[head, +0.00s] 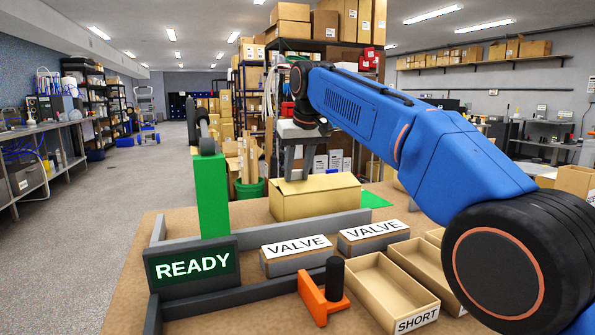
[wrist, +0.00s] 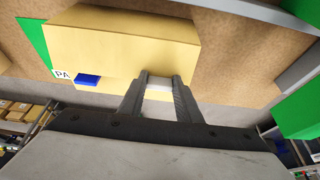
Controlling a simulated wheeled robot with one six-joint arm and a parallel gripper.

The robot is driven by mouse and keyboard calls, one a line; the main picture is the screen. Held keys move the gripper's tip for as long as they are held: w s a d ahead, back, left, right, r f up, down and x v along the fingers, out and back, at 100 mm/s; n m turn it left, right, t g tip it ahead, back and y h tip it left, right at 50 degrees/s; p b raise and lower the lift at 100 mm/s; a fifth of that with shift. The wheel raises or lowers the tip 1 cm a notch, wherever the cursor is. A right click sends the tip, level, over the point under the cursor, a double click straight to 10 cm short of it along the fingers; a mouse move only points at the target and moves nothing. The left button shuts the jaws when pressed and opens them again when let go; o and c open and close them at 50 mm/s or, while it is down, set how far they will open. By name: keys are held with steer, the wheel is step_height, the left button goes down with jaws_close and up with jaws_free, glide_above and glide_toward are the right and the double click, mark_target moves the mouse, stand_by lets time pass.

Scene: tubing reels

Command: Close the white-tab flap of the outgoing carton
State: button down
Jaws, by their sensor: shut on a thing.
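The outgoing carton (head: 318,204) is a tan box on the brown table in the head view. It fills the upper middle of the wrist view (wrist: 125,38). My gripper (head: 295,176) reaches down to the carton's top in the head view. In the wrist view my gripper (wrist: 160,77) has its fingers on either side of the white tab (wrist: 160,82), at the carton's edge, and is shut on it. A blue tab (wrist: 88,80) shows left of the fingers. The arm and gripper partly hide the carton's far side, and I cannot tell the flap's exact angle.
A green post (head: 211,195) and a READY sign (head: 192,264) stand left of the carton. Two VALVE boxes (head: 298,256), an orange piece with a black knob (head: 322,297) and open trays (head: 385,285) lie in front. A green patch (head: 375,200) is right of the carton.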

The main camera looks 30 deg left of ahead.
steer(key=shift+a+f, duration=0.1)
steer(key=shift+f, duration=0.2)
steer(key=c, duration=1.3)
jaws_free()
steer(key=shift+r, duration=0.1)
steer(key=v, duration=1.2)
